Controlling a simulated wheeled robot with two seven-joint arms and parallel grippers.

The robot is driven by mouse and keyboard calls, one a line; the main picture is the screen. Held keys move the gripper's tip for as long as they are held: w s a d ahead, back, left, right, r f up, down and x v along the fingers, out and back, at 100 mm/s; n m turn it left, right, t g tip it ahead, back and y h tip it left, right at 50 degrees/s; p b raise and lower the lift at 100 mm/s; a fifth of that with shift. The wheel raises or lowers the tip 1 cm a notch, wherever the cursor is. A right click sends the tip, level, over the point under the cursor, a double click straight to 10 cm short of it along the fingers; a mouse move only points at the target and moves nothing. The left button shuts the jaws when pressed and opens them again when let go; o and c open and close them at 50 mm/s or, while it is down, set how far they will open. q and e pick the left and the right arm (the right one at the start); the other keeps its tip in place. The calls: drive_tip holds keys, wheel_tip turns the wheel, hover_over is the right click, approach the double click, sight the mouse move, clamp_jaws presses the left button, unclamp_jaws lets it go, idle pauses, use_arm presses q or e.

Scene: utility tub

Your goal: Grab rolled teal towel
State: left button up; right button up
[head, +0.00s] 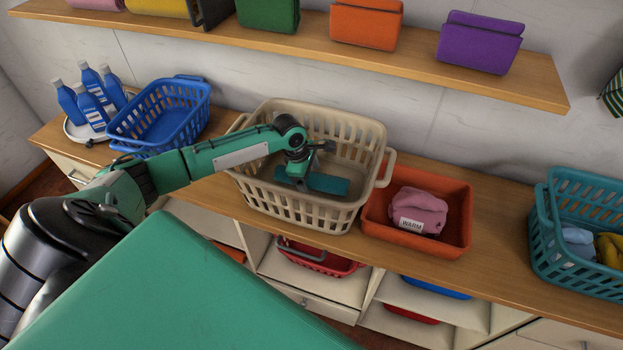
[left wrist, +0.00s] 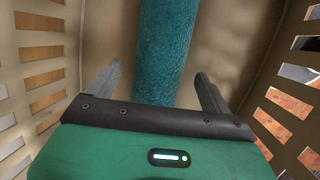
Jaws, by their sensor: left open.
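The rolled teal towel (head: 326,184) lies inside the beige laundry basket (head: 352,122) on the wooden counter. My left gripper (head: 305,172) reaches down into that basket, over the towel. In the left wrist view the towel (left wrist: 162,50) runs away from the gripper, and the open fingers (left wrist: 158,88) are spread on either side of its near end. No grip on the towel shows. The gripper and forearm hide part of the towel in the head view. My right gripper is in neither view.
The beige basket's slotted walls surround my left gripper. A blue basket (head: 181,95) and several blue bottles (head: 92,92) stand to the left. An orange tray (head: 456,241) with a pink towel (head: 416,209) is right of it, then a teal basket (head: 572,263). A shelf (head: 420,72) of folded towels runs above.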

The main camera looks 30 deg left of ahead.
use_arm(q)
drive_tip(key=c, duration=1.1)
drive_tip(key=shift+c, duration=0.7)
drive_tip(key=shift+r, duration=0.15)
